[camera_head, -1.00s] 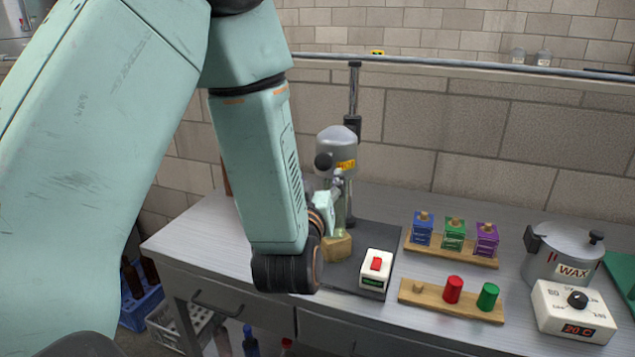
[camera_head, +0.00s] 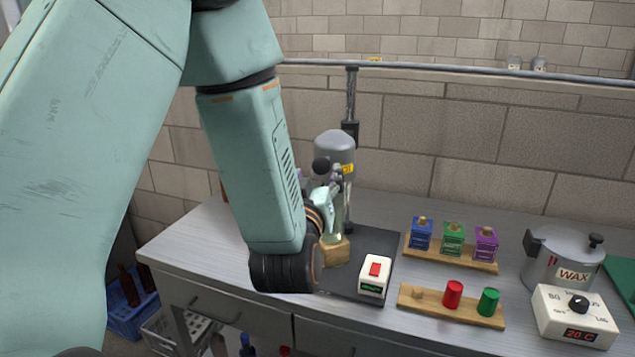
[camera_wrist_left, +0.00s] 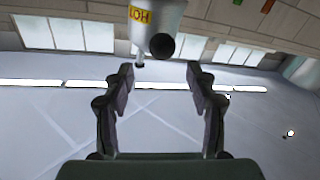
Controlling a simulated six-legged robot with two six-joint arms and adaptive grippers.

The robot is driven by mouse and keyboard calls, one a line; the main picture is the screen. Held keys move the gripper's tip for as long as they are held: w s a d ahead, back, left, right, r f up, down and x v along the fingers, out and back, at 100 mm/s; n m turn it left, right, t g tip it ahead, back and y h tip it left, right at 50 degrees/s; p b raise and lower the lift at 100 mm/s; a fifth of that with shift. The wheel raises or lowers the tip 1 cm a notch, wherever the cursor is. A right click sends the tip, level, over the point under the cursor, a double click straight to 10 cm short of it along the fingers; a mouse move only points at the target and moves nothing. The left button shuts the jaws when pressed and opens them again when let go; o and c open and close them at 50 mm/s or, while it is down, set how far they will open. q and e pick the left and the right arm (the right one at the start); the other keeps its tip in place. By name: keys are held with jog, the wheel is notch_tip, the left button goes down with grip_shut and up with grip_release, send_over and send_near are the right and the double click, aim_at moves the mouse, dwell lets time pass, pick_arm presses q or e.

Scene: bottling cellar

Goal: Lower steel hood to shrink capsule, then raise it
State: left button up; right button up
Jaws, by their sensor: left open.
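The grey steel hood (camera_head: 334,146) with a yellow HOT label hangs on an upright post (camera_head: 351,95) at the back of a dark base plate (camera_head: 375,240). Its round black knob (camera_head: 321,165) faces me. A pale greenish bottle (camera_head: 348,208) shows partly below the hood; its top and capsule are hidden. My left gripper (camera_head: 325,182) is open just below and in front of the knob. In the left wrist view, the hood (camera_wrist_left: 157,14) and knob (camera_wrist_left: 162,46) appear at the top, beyond the empty fingers (camera_wrist_left: 157,78). My right gripper is not in view.
A wooden block (camera_head: 336,252) and a white box with a red switch (camera_head: 376,274) sit on the plate. To the right are two wooden racks (camera_head: 453,308) (camera_head: 450,257), a wax pot (camera_head: 562,258) and its dial box (camera_head: 577,315). A rail runs along the wall.

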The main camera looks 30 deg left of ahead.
aim_at(320, 170)
pick_arm(q)
jog(key=b, duration=0.4)
jog(key=shift+s+f+b, duration=0.15)
jog(key=shift+f+b, duration=0.15)
jog(key=shift+f, duration=0.05)
jog(key=x, duration=0.7)
jog(key=shift+w+a+f, duration=0.1)
jog(key=shift+w, duration=0.2)
grip_shut()
